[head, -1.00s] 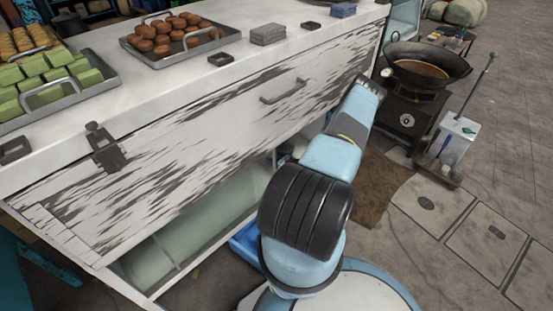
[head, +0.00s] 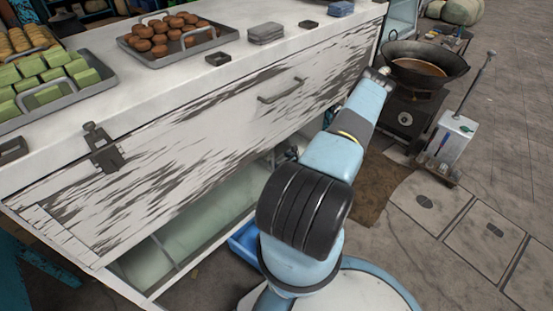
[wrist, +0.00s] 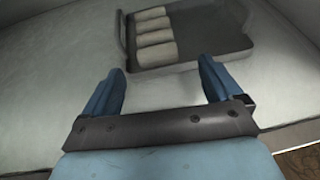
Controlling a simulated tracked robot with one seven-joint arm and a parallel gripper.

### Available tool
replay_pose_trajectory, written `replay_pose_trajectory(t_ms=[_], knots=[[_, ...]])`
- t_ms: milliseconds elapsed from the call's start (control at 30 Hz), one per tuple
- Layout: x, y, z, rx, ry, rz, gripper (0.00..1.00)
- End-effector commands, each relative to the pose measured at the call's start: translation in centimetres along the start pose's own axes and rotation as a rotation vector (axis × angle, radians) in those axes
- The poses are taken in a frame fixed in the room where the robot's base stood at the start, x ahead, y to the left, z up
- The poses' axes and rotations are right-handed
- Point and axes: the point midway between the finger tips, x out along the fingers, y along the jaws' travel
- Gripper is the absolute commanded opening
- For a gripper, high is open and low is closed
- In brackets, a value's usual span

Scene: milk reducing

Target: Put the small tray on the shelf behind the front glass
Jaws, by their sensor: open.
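In the wrist view, a dark tray (wrist: 215,40) lies flat on a pale, worn surface (wrist: 50,115). Several pale rolls (wrist: 155,38) sit in a row on its left part, and the right part is bare. My gripper (wrist: 160,66) is open, with its two blue fingers spread and nothing between them. The fingertips point toward the near edge of the tray; I cannot tell whether they touch it. In the head view my arm hides the gripper, and this tray is not clearly visible.
A wok (head: 425,68) on a stove stands right of my arm. A blue bin (head: 243,246) sits below.

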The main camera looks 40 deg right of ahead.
Motion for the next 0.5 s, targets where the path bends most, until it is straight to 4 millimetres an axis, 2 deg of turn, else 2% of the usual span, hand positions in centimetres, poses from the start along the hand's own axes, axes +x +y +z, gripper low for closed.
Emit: replay_pose_trajectory(t_ms=[33, 200, 333, 500], knots=[[-1.1, 0.0, 0.0, 0.002, 0.001, -0.001, 0.92], [-4.0, 0.0, 0.0, 0.0, 0.001, 0.0, 0.92], [-5.6, -0.1, 0.0, 0.0, 0.0, -0.002, 0.92], [-6.5, 0.0, 0.0, 0.0, 0.0, 0.0, 0.92]])
